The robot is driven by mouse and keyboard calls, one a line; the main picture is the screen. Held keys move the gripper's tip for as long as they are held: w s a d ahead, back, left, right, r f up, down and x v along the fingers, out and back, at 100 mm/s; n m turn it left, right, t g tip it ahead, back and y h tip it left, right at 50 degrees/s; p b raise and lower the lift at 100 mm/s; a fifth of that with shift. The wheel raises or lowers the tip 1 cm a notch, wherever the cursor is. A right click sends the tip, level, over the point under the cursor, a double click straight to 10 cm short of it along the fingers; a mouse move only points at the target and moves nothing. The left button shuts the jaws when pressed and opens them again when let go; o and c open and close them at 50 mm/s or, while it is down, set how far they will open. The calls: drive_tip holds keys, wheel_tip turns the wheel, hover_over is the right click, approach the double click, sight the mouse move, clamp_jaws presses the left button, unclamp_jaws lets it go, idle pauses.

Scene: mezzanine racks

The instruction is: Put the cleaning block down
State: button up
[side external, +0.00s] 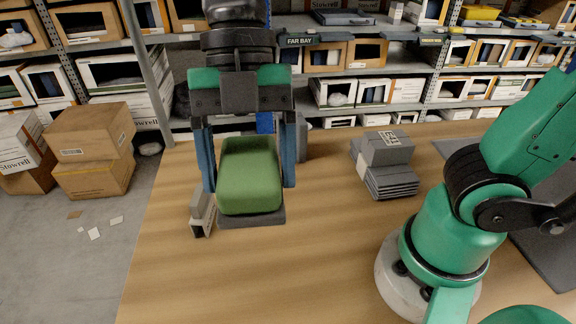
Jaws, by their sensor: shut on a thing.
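The cleaning block appears to be the green block (249,177) with a dark grey layer (252,218) under it. It is in the left-middle part of the side external view, over the wooden table (320,260). My gripper (247,182) points down, with one blue finger on each side of the block, and is shut on it. The block looks level and low, close to the tabletop. I cannot tell whether its underside touches the table.
A small grey object (201,214) stands just left of the block. A grey upright object (301,137) is behind the right finger. A stack of grey boxes (386,150) lies to the right. The table's front middle is clear. Racks and cardboard boxes (95,150) stand beyond the table.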

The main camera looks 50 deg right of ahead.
drive_tip(key=shift+s+f+n, duration=0.25)
drive_tip(key=shift+s+n, duration=0.05)
drive_tip(key=shift+s, duration=0.1)
wheel_tip(320, 180, down, 20)
drive_tip(key=shift+r, duration=0.15)
drive_tip(key=o, duration=1.2)
drive_tip(key=v, duration=1.2)
drive_tip(key=shift+w+d+r+m+t+h, duration=0.25)
drive_tip(key=shift+w+d+m+t+h, duration=0.45)
drive_tip(key=shift+d+m+t, duration=2.45)
drive_tip(key=shift+w+d+r+m+t+h, duration=0.3)
drive_tip(key=shift+w+d+m, duration=0.55)
drive_tip(key=shift+m, duration=5)
drive_tip(key=shift+w+d+r+m+t+h, duration=0.15)
drive_tip(key=shift+w+d+m+t+h, duration=1.1)
drive_tip(key=shift+m, duration=3.25)
